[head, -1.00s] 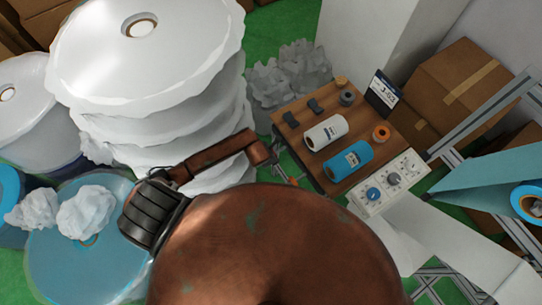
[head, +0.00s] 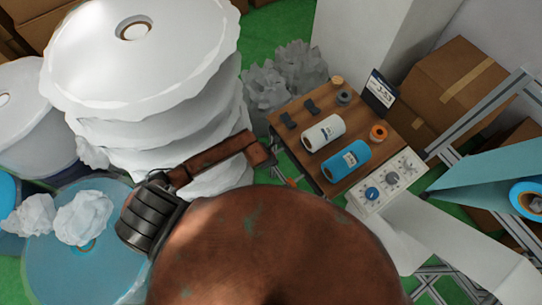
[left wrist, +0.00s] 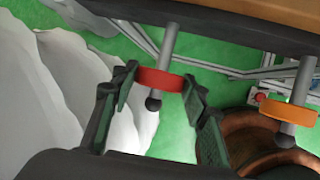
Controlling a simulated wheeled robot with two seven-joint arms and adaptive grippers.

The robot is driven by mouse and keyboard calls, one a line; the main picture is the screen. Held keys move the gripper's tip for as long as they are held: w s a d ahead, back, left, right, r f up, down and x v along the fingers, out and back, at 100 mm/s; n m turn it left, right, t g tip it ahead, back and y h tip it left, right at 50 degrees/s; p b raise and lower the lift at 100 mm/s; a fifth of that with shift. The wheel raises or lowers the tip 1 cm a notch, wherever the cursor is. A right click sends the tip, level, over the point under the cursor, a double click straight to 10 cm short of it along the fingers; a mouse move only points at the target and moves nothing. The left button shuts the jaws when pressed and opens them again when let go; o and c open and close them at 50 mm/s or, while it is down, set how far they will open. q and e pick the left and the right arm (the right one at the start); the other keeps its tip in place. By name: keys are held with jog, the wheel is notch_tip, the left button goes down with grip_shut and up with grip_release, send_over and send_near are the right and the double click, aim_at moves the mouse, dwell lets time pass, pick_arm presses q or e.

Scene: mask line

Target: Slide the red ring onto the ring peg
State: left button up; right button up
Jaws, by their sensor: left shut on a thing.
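In the left wrist view, the red ring (left wrist: 160,79) sits between the two fingers of my left gripper (left wrist: 160,98), which is shut on it. A grey peg (left wrist: 168,43) with a dark ball end comes down from above. Its shaft shows above the ring and its ball below. The ring covers the part between, so I cannot tell for certain whether it is around the peg or in front of it. In the head view the red ring and the fingertips are hidden. My right gripper is not in view.
An orange ring (left wrist: 288,114) is around a second grey peg to the right. A wooden bench (head: 306,150) holds a white roll (head: 323,133), a blue roll (head: 346,161) and a control box (head: 393,182). Stacked white rolls (head: 140,75) stand close left of my arm.

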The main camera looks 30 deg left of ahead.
pick_arm(q)
jog(key=shift+f, duration=0.15)
jog(key=o, duration=1.2)
jog(key=v, duration=1.2)
jog(key=shift+d, duration=0.1)
